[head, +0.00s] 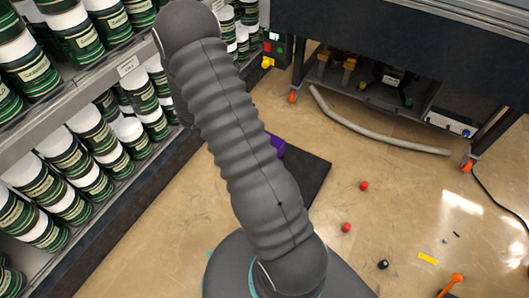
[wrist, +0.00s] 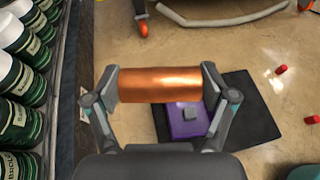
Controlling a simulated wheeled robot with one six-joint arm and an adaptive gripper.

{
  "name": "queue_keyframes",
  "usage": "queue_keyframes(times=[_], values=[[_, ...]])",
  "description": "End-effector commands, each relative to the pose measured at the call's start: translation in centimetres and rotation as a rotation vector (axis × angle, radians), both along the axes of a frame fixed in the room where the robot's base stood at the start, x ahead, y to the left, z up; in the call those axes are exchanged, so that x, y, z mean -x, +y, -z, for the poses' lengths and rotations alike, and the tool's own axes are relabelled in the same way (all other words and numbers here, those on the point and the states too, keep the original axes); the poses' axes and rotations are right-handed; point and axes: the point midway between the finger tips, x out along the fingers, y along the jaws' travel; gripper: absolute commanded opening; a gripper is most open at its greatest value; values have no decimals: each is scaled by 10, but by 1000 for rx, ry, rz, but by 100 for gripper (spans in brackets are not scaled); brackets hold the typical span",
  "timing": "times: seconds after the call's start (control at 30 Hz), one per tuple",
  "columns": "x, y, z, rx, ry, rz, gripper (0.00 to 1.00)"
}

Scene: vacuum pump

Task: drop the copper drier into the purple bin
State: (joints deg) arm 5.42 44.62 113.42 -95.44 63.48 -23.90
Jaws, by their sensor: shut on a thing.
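The copper drier (wrist: 160,84) is a shiny orange-brown cylinder lying sideways across the wrist view. My gripper (wrist: 160,86) is shut on it, with one finger at each end. In the head view only a sliver of the purple bin (head: 277,144) shows beside my arm. My gripper and the drier are hidden in the head view.
A black mat (head: 315,177) lies around the bin. Shelves of green and white cans (head: 70,150) stand on the left. A dark wheeled bench (head: 400,50) is at the back, with a grey hose (head: 370,130) on the floor. Red pieces (head: 346,227) and an orange tool (head: 452,283) lie right.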

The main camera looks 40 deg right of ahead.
Motion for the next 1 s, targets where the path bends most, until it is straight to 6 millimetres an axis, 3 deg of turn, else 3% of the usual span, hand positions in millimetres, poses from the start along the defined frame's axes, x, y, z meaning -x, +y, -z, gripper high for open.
queue_keyframes(times=[0.03,0.13,0.3,0.4,0.67,1.0], values=[[12,-17,16,1,3,96,40],[37,-39,40,1,2,273,40],[69,-57,69,1,1,478,40],[78,-61,77,0,-2,539,40],[82,-62,92,1,-1,562,40],[82,-62,128,0,-1,560,40]])
